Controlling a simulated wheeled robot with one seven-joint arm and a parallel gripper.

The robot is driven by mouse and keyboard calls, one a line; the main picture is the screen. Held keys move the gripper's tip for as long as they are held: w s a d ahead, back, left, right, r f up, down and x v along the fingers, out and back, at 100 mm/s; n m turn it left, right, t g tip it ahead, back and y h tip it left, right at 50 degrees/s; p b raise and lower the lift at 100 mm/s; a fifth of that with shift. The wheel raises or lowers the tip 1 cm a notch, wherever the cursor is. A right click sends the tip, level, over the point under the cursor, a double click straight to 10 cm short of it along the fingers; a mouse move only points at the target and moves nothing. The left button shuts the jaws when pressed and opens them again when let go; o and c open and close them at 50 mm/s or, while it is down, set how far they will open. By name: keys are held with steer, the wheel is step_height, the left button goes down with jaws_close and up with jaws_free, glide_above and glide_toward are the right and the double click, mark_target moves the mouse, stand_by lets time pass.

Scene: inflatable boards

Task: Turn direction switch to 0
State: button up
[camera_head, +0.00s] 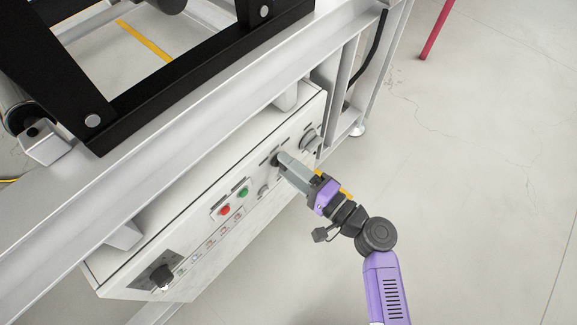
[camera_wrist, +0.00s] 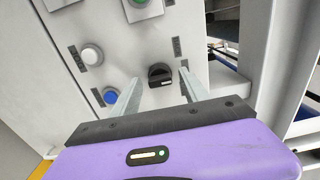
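A black rotary switch (camera_wrist: 159,72) with a small light mark on its right side sits on the white control panel (camera_wrist: 50,25). I cannot read its labels, so I cannot tell whether it is the direction switch. My gripper (camera_wrist: 160,79) is open, with one finger on each side of this switch and a gap visible on both sides. In the head view my gripper (camera_head: 281,163) reaches the panel's upper right part and mostly hides the switch there.
A metal frame beam (camera_head: 200,105) overhangs the panel. The floor (camera_head: 480,200) to the right is clear.

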steer(key=p+v, duration=0.1)
steer(key=v, duration=0.6)
steer(key=shift+s+d, duration=0.25)
steer(key=shift+d, duration=0.1)
stand_by(0.4)
